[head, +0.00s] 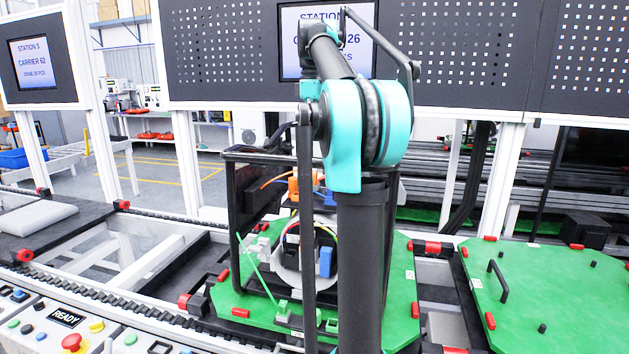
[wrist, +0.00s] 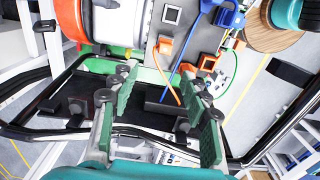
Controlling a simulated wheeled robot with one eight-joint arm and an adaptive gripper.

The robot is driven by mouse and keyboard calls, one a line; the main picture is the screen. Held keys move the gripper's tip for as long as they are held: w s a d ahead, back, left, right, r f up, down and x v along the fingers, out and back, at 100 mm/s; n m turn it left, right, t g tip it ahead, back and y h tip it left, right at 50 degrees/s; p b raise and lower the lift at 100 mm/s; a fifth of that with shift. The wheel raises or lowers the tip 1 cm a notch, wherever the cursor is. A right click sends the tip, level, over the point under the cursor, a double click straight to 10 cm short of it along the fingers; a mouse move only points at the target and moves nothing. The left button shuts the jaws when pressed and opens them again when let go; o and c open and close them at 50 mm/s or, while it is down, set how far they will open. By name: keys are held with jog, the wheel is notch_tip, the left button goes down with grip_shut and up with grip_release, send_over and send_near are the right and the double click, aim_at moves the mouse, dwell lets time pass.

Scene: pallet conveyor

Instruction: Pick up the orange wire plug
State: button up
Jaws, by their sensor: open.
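The orange wire plug (wrist: 165,46) shows in the wrist view at the top centre, on a grey panel, with a thin orange wire running down from it. In the head view an orange block (head: 293,189) with an orange wire shows behind my arm, partly hidden; I cannot tell if it is the same plug. My gripper (wrist: 163,90) is open and empty, its green-padded fingers on either side of the wire's lower end as seen in the wrist view. The plug lies beyond the fingertips, not between them.
A blue plug (wrist: 226,17) with a blue wire and an orange-red square socket (wrist: 207,62) sit close to the right. A black frame (head: 240,215) stands around the unit on the green pallet (head: 400,290). Another green pallet (head: 540,290) lies to the right.

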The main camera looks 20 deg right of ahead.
send_over(314, 173)
jog(key=w, duration=0.1)
notch_tip(314, 173, down, 7)
jog(key=shift+r, duration=0.2)
jog(key=shift+s+f, duration=0.2)
jog(key=shift+f, duration=1.2)
jog(key=shift+s+f, duration=0.2)
jog(key=shift+f, duration=1.15)
jog(key=shift+c, duration=0.5)
jog(key=c, duration=1)
